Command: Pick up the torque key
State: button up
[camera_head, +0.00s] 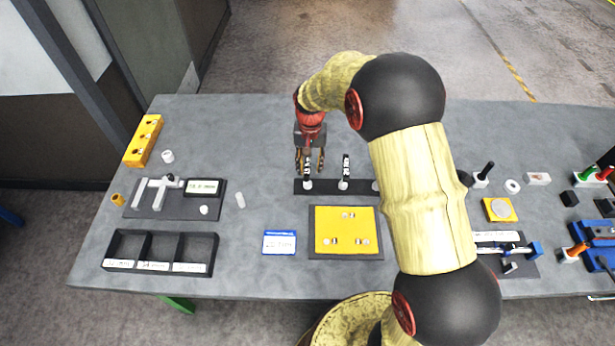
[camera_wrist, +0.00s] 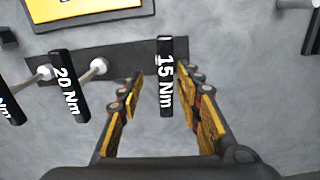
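Several black torque keys stand in a dark rack (camera_head: 327,186) at the table's middle. The 15 Nm key (camera_wrist: 166,85) stands upright between the two fingers of my gripper (camera_wrist: 159,78), with gaps visible on both sides. The 20 Nm key (camera_wrist: 70,85) is to its left in the wrist view and to its right in the head view (camera_head: 346,165). A third key (camera_wrist: 8,108) is cut off at the wrist view's left edge. In the head view my gripper (camera_head: 309,167) points down over the rack's left end. My arm hides the rack's right end.
A yellow plate (camera_head: 345,243) on a dark base lies in front of the rack, with a blue-edged card (camera_head: 279,242) beside it. A three-compartment tray (camera_head: 160,251) and a yellow block (camera_head: 144,141) are on the left. Small parts crowd the right. The table behind the rack is clear.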

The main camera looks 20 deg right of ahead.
jog(key=f, duration=0.5)
jog(key=shift+a, duration=0.4)
grip_shut()
dwell(0.4)
